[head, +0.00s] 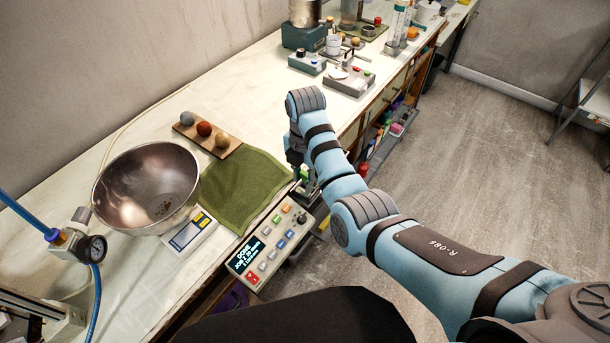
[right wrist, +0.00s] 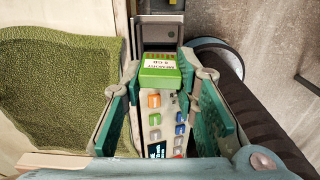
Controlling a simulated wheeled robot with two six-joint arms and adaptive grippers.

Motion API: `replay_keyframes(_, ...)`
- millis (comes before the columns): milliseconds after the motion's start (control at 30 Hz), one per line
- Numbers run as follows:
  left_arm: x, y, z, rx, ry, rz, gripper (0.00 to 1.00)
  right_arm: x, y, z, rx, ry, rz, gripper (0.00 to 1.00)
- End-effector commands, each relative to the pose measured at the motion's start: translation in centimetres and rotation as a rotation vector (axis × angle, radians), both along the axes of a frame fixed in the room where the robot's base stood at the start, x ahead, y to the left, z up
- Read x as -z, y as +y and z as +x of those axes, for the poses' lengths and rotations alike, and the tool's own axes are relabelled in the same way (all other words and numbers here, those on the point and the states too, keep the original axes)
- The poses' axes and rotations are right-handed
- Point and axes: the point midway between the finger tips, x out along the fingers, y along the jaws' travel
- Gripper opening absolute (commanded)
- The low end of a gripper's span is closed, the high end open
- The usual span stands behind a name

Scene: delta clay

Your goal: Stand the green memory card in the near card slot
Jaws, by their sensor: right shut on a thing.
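The green memory card (right wrist: 159,77), with a white label, shows in the right wrist view between the fingertips of my right gripper (right wrist: 160,84). The gripper is shut on it and holds it over the far end of the button panel (right wrist: 155,122). In the head view my right gripper (head: 304,172) is at the table's front edge, beyond the panel (head: 270,242), largely hidden by its own arm. I cannot make out the near card slot for certain; a dark grey fixture (right wrist: 160,34) lies just beyond the card in the wrist view. My left gripper is not in view.
A green cloth (head: 240,190) lies left of my right gripper, with a metal bowl (head: 147,188) and a wooden holder of balls (head: 208,137) behind.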

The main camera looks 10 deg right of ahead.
Motion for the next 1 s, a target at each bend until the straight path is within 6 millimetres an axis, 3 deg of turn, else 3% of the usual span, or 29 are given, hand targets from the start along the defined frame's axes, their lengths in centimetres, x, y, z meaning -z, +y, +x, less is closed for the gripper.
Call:
replay_keyframes(900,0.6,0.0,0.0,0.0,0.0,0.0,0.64,2.1,0.0,0.0,0.0,0.001,-0.001,0.05)
replay_keyframes(933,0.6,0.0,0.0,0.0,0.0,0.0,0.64,2.1,0.0,0.0,0.0,0.001,-0.001,0.29)
replay_keyframes(1000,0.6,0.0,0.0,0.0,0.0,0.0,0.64,2.1,0.0,0.0,0.0,0.001,-0.001,0.4)
